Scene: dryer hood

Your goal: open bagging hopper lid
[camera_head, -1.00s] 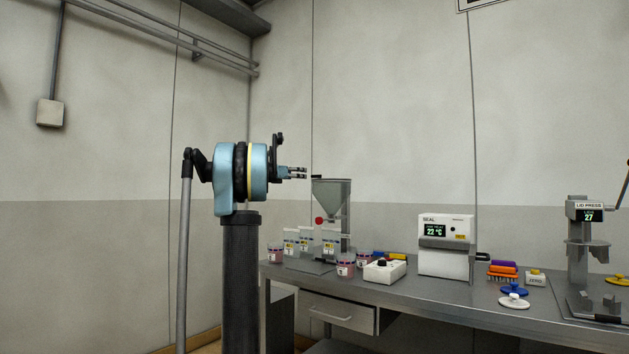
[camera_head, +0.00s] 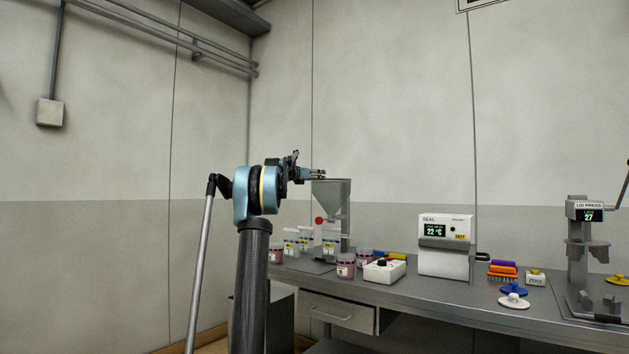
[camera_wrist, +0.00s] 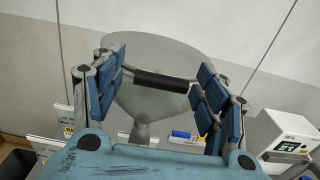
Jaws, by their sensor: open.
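The bagging hopper (camera_head: 332,200) is a grey funnel on a stand at the back left of the bench. In the wrist view its round grey lid (camera_wrist: 165,52) lies across the top, with a dark bar handle (camera_wrist: 162,81) along its near edge. My gripper (camera_head: 319,174) is just above the hopper's top in the head view. In the wrist view my gripper (camera_wrist: 160,88) is open, its blue-padded fingers on either side of the handle. The right finger is very near the handle's end; I cannot tell whether they touch.
Labelled bags (camera_head: 305,238) and pink jars (camera_head: 345,267) stand around the hopper's base. A lid press (camera_head: 587,245) is at the far right. The space above the bench is clear.

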